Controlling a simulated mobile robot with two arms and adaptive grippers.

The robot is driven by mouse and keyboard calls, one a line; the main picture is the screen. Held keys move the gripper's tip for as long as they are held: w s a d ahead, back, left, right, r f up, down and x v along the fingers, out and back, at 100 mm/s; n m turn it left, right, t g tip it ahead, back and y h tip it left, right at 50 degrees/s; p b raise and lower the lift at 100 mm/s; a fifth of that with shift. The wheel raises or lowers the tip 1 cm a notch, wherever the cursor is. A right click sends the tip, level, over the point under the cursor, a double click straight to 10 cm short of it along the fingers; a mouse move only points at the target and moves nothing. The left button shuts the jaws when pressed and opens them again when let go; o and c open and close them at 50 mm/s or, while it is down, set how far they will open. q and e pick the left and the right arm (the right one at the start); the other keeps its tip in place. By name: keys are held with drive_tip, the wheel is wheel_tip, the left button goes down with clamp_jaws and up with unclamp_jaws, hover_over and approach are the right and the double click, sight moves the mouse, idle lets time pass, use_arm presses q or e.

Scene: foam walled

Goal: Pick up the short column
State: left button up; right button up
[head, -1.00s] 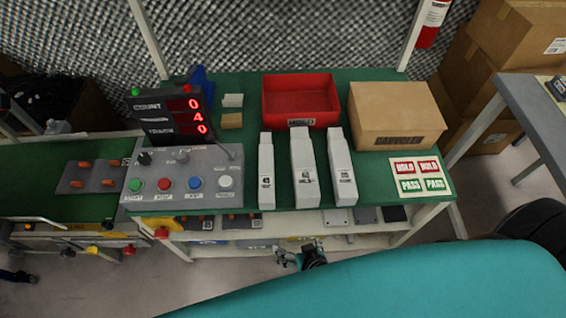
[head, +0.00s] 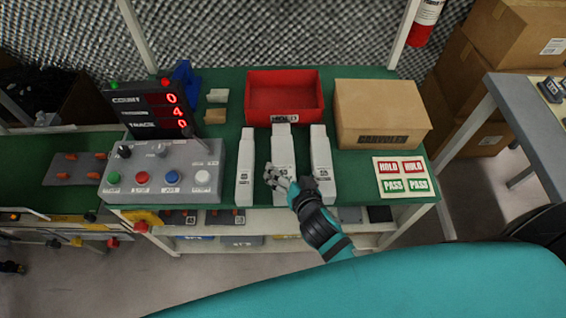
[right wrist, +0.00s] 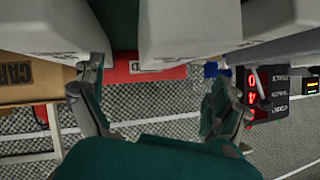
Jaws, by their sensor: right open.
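Three white columns stand side by side on the green workbench (head: 375,150): a left one (head: 244,170), a middle one (head: 283,150) and a right one (head: 321,150). They look close in height; I cannot tell surely which is the short column. My right gripper (head: 277,178) is open and empty, in front of the middle column and covering part of its lower face. In the right wrist view, the picture is upside down; the open fingers (right wrist: 155,85) spread below the middle column (right wrist: 190,25), with the right column (right wrist: 50,25) at the left. My left gripper is not in view.
A red bin (head: 284,97) and a cardboard box (head: 380,118) stand behind the columns. A grey button panel (head: 165,178) and a counter display (head: 155,112) are at the left. A HOLD/PASS card (head: 403,177) lies at the right.

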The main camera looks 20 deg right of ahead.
drive_tip(key=shift+x, duration=1.05)
drive_tip(key=x, duration=0.5)
drive_tip(key=shift+s+d, duration=0.1)
drive_tip(key=c, duration=1.7)
drive_tip(key=shift+c, duration=0.8)
drive_tip(key=shift+r, duration=0.6)
drive_tip(key=shift+c, duration=0.2)
wheel_tip(320, 180, up, 8)
drive_tip(key=shift+r+p, duration=0.15)
drive_tip(key=shift+p, duration=0.5)
drive_tip(key=shift+c, duration=0.4)
drive_tip(key=shift+r, duration=0.65)
wheel_tip(320, 180, up, 11)
drive_tip(key=p, duration=0.1)
hover_over(285, 158)
drive_tip(key=s+d, duration=0.2)
drive_tip(key=d, duration=0.1)
use_arm(q)
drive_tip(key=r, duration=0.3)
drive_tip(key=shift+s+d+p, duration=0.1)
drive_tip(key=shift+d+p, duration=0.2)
drive_tip(key=shift+p, duration=0.1)
use_arm(e)
drive_tip(key=s+r, duration=0.4)
drive_tip(key=r, duration=0.2)
drive_tip(key=shift+s+d+r, duration=0.25)
drive_tip(key=shift+s+r, duration=0.1)
